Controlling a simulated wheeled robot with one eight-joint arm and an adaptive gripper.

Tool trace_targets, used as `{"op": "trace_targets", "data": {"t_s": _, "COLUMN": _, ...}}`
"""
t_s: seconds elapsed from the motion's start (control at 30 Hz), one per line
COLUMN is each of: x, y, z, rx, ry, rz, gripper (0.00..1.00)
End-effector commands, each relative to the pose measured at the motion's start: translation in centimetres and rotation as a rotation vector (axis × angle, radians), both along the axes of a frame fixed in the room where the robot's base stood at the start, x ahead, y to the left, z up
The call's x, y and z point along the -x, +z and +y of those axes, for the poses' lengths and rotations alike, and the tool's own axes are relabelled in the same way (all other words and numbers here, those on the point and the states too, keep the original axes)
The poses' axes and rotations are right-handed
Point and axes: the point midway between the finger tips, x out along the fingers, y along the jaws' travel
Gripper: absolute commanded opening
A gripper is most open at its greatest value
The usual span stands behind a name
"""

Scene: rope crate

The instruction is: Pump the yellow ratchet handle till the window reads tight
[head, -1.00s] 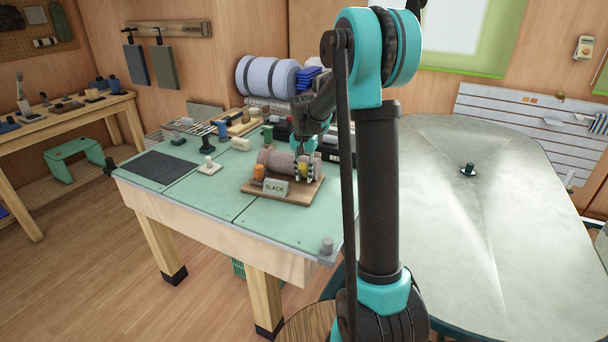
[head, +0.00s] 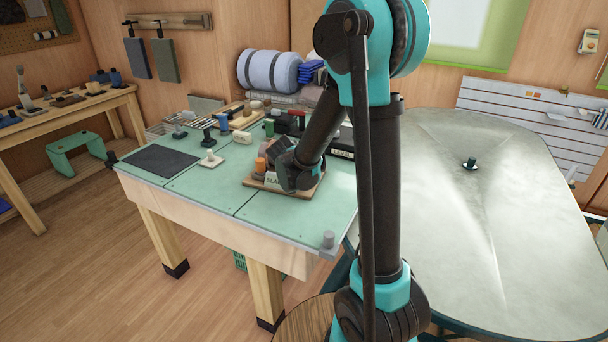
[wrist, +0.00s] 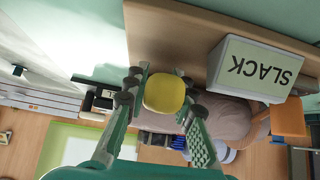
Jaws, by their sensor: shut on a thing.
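The yellow ratchet handle (wrist: 165,93) sits between my gripper's fingers (wrist: 162,84) in the wrist view, and they are shut on it. In the head view my arm's end (head: 290,172) is low over the wooden base and hides the handle. The window sign (wrist: 258,70) reads SLACK, upside down in the wrist view. In the head view the sign (head: 271,181) shows only in part. A grey-brown roll (wrist: 215,114) lies on the wooden base (wrist: 170,35), partly behind the fingers.
An orange post (head: 260,164) stands at the base's left end. The green bench (head: 210,191) also holds a white knobbed piece (head: 210,160) and several small items at the back. A large grey table (head: 520,220) stands to the right.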

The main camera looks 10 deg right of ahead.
Motion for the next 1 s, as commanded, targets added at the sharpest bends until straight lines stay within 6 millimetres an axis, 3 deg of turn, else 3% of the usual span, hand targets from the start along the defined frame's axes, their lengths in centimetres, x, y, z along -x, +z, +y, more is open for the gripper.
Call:
{"op": "trace_targets", "data": {"t_s": 0.33, "x": 0.1, "y": -0.69, "z": 0.11, "rx": 0.066, "ry": 0.0, "rz": -0.12, "gripper": 0.0}}
{"op": "trace_targets", "data": {"t_s": 0.87, "x": 0.12, "y": -0.81, "z": 0.09, "rx": 0.076, "ry": -0.001, "rz": -0.138, "gripper": 0.0}}
{"op": "trace_targets", "data": {"t_s": 0.9, "x": 0.13, "y": -0.81, "z": 0.09, "rx": 0.076, "ry": 0.0, "rz": -0.139, "gripper": 0.28}}
{"op": "trace_targets", "data": {"t_s": 1.0, "x": 0.12, "y": -0.81, "z": 0.09, "rx": 0.076, "ry": -0.001, "rz": -0.138, "gripper": 0.4}}
